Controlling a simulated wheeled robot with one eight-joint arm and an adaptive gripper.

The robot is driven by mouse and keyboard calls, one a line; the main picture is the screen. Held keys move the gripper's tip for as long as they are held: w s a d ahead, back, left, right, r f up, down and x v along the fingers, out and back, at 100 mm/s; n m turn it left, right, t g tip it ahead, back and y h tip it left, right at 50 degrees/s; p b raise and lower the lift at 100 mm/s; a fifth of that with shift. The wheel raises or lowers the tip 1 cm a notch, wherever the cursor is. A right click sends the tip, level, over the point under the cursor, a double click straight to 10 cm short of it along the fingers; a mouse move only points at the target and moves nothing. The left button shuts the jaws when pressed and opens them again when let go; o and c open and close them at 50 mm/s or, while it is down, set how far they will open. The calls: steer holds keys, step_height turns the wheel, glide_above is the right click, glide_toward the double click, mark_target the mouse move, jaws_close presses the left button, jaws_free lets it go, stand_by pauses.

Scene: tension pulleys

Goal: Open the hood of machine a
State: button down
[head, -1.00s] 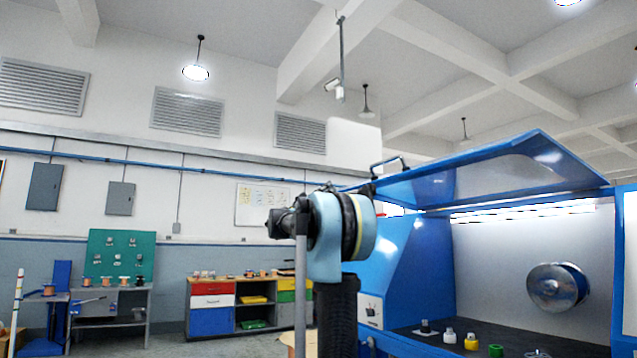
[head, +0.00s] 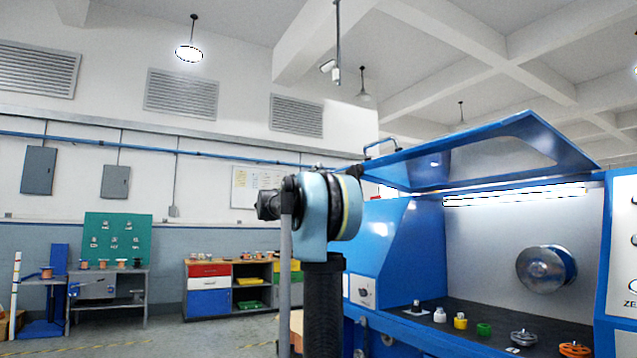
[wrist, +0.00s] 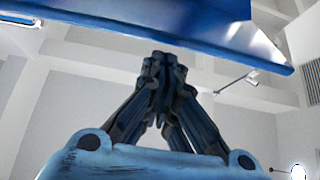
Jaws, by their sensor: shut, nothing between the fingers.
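Machine a's blue hood (head: 480,155) is raised and tilted up over the machine in the head view, with a clear window in it. A dark handle (head: 381,145) stands on its left front edge. The blue machine body (head: 395,240) is below, its inside exposed. In the wrist view the hood's blue edge (wrist: 190,40) crosses the top of the picture. My gripper (wrist: 163,62) is shut and empty there, its fingertips just below the hood edge in the picture; I cannot tell whether they touch. In the head view my arm hides the gripper.
Inside the machine are a metal spool (head: 546,268) and several small pulleys, among them a yellow one (head: 460,321) and a green one (head: 484,330). A coloured drawer cabinet (head: 210,285) and a workbench (head: 112,290) stand far left. Open floor lies before them.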

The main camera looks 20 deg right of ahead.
steer(key=v, duration=1)
